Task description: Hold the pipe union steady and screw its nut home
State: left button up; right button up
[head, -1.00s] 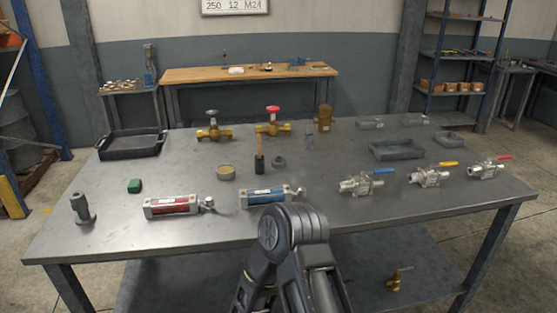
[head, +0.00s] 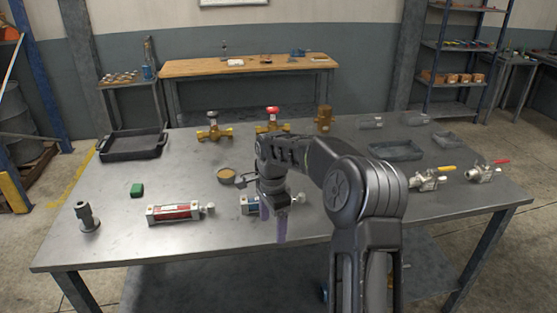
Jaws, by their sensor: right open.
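A dark grey upright fitting with a wide foot (head: 88,218) stands at the table's front left; it looks like the pipe union, though I cannot be sure. No separate nut can be made out clearly; a small dark ring seen earlier near the table's middle is now behind my arm. My right gripper (head: 272,228) points down over the front middle of the table, in front of the blue-labelled cylinder (head: 247,205), which it partly hides. It is open, with nothing seen between its fingers. It is well to the right of the grey fitting. My left gripper is out of view.
Brass valves (head: 214,130) stand at the back, ball valves (head: 428,180) at the right. A black tray (head: 132,145) is back left. The left front table (head: 120,240) has bare room.

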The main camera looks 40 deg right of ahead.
aim_at(82, 210)
jog(key=i+l, duration=1.05)
jog(key=l, duration=0.3)
